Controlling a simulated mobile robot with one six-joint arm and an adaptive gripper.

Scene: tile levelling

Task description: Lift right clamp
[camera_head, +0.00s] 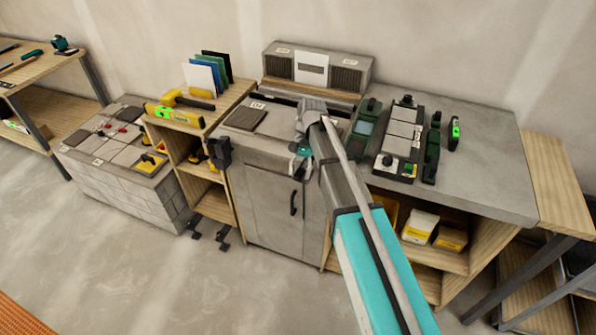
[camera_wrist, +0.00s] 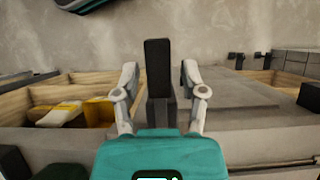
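The right clamp (camera_wrist: 158,75) is a dark upright bar at the cabinet's front edge in the wrist view. My gripper (camera_wrist: 159,72) is open, with one pale finger on each side of the bar and visible gaps between. In the head view my gripper (camera_head: 303,149) is over the front of the grey cabinet (camera_head: 270,200), and my arm hides the right clamp there. Another black clamp (camera_head: 219,151) is at the cabinet's left front edge; it seems to show at the right edge of the wrist view (camera_wrist: 309,96).
A tile (camera_head: 246,120) lies on the cabinet top. The grey bench (camera_head: 485,170) to the right carries dark green tools and grey tiles. A wooden shelf (camera_head: 215,105) on the left holds a yellow level (camera_head: 174,115). The floor (camera_head: 130,270) in front is open.

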